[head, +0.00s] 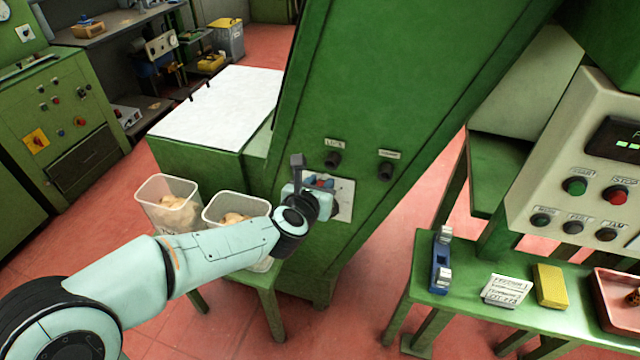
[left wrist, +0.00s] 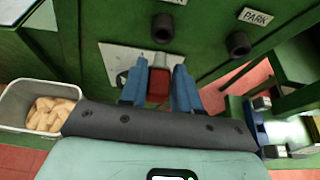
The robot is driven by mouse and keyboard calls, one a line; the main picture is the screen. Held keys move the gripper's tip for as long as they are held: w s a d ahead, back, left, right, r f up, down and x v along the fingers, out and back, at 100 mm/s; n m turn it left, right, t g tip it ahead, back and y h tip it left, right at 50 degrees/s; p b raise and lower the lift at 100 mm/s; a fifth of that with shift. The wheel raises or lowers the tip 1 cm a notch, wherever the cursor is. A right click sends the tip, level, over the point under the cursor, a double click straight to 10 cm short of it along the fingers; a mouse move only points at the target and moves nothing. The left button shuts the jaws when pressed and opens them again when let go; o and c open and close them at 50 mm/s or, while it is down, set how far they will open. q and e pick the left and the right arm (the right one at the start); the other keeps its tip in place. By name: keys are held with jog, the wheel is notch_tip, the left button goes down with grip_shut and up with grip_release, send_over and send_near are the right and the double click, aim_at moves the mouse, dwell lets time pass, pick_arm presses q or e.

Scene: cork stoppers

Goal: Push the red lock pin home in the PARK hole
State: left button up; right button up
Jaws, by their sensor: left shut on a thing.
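The red lock pin (left wrist: 158,86), a red block with a pale grey part beyond it, sits between the blue fingers of my left gripper (left wrist: 160,92). The gripper is shut on it, in front of the green machine face; a bit of red also shows at the gripper (head: 319,182) in the head view. The PARK hole (left wrist: 238,43) is a dark round socket under the PARK label, up and right of the gripper; it also shows in the head view (head: 385,172). A second dark socket (head: 333,159) is to its left. Whether the pin touches the panel is unclear.
A white plate (head: 344,200) is on the machine just behind the gripper. Two clear bins (head: 168,190) of corks stand left of it. A green bench (head: 415,300) at right holds a blue tool, card, yellow block and red tray. A control box (head: 560,210) overhangs it.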

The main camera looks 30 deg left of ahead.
pick_arm(q)
jog(key=shift+s, duration=0.1)
jog(key=shift+s+d+b, duration=0.25)
jog(key=shift+s, duration=0.7)
jog(key=shift+s+d+b, duration=0.2)
jog(key=shift+s+b, duration=0.05)
jog(key=shift+s, duration=0.7)
pick_arm(e)
jog(key=shift+f, duration=0.45)
